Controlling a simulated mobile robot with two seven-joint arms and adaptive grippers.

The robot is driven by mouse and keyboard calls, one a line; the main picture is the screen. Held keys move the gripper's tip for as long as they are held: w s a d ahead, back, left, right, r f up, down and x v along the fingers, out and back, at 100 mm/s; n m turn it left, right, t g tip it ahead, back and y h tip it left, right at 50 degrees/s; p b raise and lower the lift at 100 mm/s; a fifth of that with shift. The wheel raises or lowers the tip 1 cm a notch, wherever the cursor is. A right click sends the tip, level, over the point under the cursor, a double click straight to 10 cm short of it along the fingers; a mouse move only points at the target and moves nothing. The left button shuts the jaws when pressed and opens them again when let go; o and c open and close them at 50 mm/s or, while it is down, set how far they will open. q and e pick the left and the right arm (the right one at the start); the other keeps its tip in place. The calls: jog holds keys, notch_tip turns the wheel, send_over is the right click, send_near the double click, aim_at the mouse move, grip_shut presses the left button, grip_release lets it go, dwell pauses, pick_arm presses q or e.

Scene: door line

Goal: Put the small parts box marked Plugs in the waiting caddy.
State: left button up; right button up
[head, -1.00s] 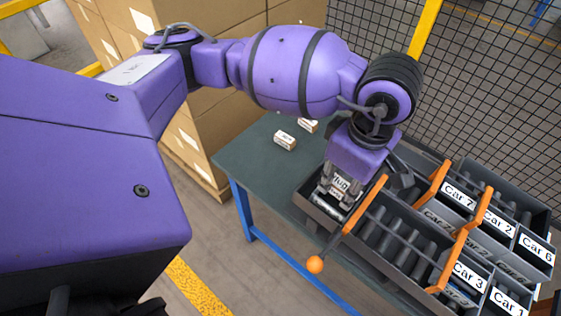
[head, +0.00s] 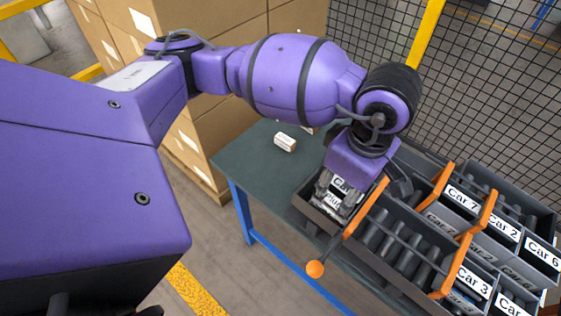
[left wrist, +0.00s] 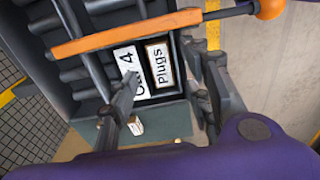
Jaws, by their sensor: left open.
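The small parts box marked Plugs (left wrist: 159,66) sits at the caddy's near left end, its label facing up in the left wrist view. It lies beside the white Car 4 label (left wrist: 127,72) of the dark grey caddy (head: 389,262), which has an orange handle bar. In the head view the Plugs label shows partly between the fingers. My left gripper (head: 334,203) is open, with its fingers on either side of the box; in the left wrist view the fingers (left wrist: 166,70) flank the labels. I cannot tell whether the box rests on the caddy floor. My right gripper is not in view.
More caddies marked Car 7 (head: 461,198), Car 2 (head: 503,228), Car 6 (head: 541,249) and Car 3 (head: 472,281) stand at the right. A small white and brown box (head: 285,142) lies on the green table (head: 245,165). An orange ball knob (head: 315,269) juts out in front. Wire mesh stands behind.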

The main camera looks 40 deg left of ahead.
pick_arm(q)
notch_tip(320, 180, up, 20)
jog(key=p, duration=0.4)
jog(key=shift+d, duration=0.45)
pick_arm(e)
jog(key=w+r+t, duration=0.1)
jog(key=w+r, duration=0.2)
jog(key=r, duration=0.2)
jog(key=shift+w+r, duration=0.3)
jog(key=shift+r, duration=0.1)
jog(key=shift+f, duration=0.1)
